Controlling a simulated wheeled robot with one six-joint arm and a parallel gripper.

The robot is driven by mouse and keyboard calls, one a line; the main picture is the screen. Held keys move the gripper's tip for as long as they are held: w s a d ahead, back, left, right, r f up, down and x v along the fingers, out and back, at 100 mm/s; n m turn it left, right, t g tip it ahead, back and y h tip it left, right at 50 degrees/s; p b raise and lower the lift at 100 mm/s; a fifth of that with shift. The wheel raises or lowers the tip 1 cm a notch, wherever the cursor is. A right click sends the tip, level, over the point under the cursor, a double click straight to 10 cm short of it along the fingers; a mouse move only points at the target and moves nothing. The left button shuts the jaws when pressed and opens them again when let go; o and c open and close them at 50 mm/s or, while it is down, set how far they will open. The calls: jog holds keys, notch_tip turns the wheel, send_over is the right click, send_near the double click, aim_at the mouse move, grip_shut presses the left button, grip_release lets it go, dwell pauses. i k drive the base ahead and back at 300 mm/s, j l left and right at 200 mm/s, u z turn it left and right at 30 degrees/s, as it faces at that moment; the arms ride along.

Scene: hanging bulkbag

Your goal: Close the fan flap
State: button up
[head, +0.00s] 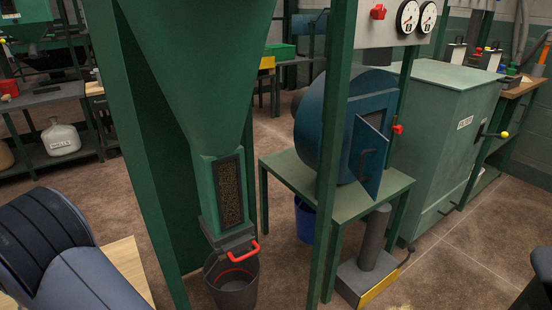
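The blue fan housing (312,125) stands on a green table, right of the middle in the head view. A green post partly hides the housing's left side. My gripper is not in view.
A green frame post (334,160) stands just in front of the fan. A green hopper (200,70) hangs to the left above a dark bucket (233,285). A grey cylinder (374,238) stands on a base below the flap. A green cabinet (445,150) is at right.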

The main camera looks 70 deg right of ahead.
aim_at(368, 147)
jog(key=k+j+z, duration=0.1)
jog(key=z, duration=0.3)
jog(key=k+z, duration=0.55)
jog(key=z, duration=0.3)
jog(key=i+z, duration=0.15)
jog(key=z, duration=0.25)
jog(key=i+j+z, duration=0.15)
jog(key=z, duration=0.3)
jog(key=i+j+z, duration=0.15)
jog(key=z, duration=0.25)
jog(key=i+j+z, duration=0.1)
jog(key=j+z, duration=0.3)
jog(key=l, duration=0.15)
